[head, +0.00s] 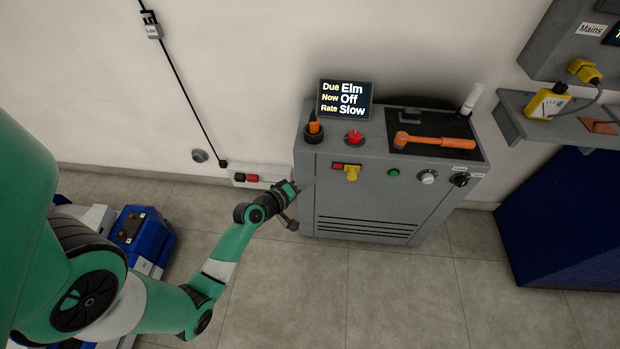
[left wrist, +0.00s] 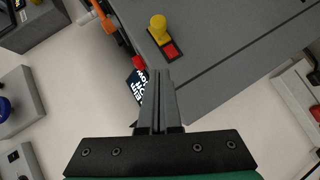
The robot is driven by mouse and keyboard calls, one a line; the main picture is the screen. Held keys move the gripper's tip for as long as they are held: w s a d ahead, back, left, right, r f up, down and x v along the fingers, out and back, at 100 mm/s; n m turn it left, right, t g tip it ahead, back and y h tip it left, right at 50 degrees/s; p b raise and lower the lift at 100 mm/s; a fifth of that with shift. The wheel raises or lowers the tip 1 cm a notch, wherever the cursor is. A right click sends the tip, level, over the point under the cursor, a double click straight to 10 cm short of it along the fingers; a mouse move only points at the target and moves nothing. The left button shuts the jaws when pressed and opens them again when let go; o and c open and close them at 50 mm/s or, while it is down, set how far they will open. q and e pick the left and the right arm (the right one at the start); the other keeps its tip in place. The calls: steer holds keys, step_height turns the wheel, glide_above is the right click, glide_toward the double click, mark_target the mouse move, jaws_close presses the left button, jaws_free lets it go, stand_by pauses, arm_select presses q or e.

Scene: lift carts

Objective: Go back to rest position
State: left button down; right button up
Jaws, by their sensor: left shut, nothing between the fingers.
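My left arm (head: 215,270) is green and reaches from the left toward the grey cabinet (head: 360,230). My left gripper (head: 293,188) is at the cabinet's left front edge, and whether it touches cannot be told. In the left wrist view, its fingers (left wrist: 157,95) are closed together with nothing between them. My right gripper is not in view.
The cabinet top carries a small display (head: 344,99) reading "Due Elm, Now Off, Rate Slow", a red button (head: 355,137) and an orange-handled tool (head: 435,141). A wall socket strip (head: 250,178) is behind my gripper. A blue cart (head: 140,235) stands left; floor in front is clear.

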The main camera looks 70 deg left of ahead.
arm_select(q)
steer(key=shift+s+d, duration=0.1)
stand_by(0.5)
steer(key=w+d+r+m+t+h+p, duration=0.25)
steer(key=w+d+r, duration=0.35)
steer(key=r, duration=0.5)
steer(key=w+d+r+m+t+h+p, duration=0.15)
steer(key=w+d+r+m+t, duration=0.3)
steer(key=r, duration=0.75)
steer(key=w+d+r+m+t+h+p, duration=0.1)
steer(key=w+d+r+m+h, duration=0.1)
steer(key=w+d+r, duration=0.7)
steer(key=s+d+r+m+t+h+p, duration=0.1)
steer(key=s+d+r+m+h, duration=0.2)
steer(key=r, duration=0.8)
steer(key=s+d+r+m+t+h+p, duration=0.1)
steer(key=d+r+m+t+h+p, duration=0.3)
steer(key=r, duration=0.7)
steer(key=s+d+r+m+t+y+b, duration=0.1)
steer(key=s+d+r+m+y, duration=0.15)
steer(key=s+r, duration=0.45)
steer(key=s+d+r+m+t+y+b, duration=0.1)
steer(key=s+r+y, duration=0.2)
steer(key=s+r, duration=0.35)
step_height(320, 180, up, 39)
steer(key=w+p, duration=0.2)
steer(key=p, duration=3.6)
steer(key=shift+w+m+h, duration=0.35)
steer(key=shift+h, duration=0.1)
